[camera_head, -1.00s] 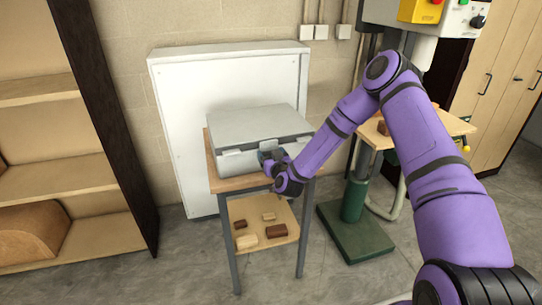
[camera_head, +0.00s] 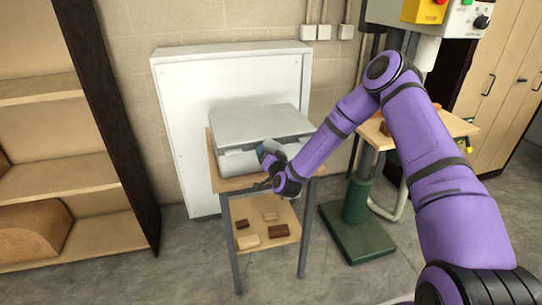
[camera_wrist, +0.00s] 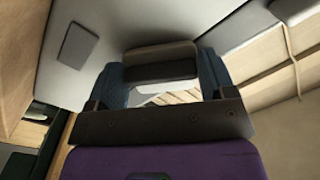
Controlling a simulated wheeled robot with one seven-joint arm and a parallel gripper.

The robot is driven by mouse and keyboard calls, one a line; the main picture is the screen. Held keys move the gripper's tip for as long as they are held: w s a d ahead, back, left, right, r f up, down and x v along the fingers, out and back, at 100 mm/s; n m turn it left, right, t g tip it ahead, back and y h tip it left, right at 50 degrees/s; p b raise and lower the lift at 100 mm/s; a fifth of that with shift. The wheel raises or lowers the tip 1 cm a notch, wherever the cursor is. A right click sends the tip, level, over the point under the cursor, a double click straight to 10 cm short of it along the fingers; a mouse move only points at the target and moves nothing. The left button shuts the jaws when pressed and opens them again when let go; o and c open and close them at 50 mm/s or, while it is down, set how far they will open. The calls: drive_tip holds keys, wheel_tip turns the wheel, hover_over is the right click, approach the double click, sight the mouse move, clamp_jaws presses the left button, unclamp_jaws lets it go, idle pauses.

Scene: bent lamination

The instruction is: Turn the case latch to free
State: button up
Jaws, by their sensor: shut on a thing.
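The case (camera_head: 258,124) is a closed light-grey box on a small wooden table. In the wrist view its pale face (camera_wrist: 120,22) fills the upper middle. The case latch (camera_wrist: 160,68) is a rounded grey piece with a dark near side, standing out from that face. My gripper (camera_wrist: 165,75) has a blue finger on each side of the latch and is shut on it. In the head view my gripper (camera_head: 268,156) is at the front right of the case, and it hides the latch there. A flat grey plate (camera_wrist: 77,46) sits on the case face, left of the latch.
The table (camera_head: 226,184) has a lower shelf with several brown and tan blocks (camera_head: 294,230). A white panel (camera_head: 180,110) leans at the wall behind. A green-based machine stand (camera_head: 356,233) is to the right, and a wooden shelf unit (camera_head: 60,182) to the left.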

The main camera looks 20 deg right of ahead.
drive_tip(key=shift+a+r+m, duration=0.15)
drive_tip(key=shift+r+m, duration=0.2)
drive_tip(key=shift+m, duration=1.5)
drive_tip(key=shift+a+r+m, duration=0.2)
drive_tip(key=shift+r+m, duration=0.1)
drive_tip(key=shift+m, duration=1.5)
drive_tip(key=shift+a+r+m, duration=0.15)
drive_tip(key=shift+r+m, duration=0.2)
drive_tip(key=shift+m, duration=1.5)
drive_tip(key=o, duration=0.8)
drive_tip(key=shift+o, duration=0.2)
drive_tip(key=s, duration=1.1)
drive_tip(key=shift+d, duration=0.25)
drive_tip(key=shift+r, duration=0.1)
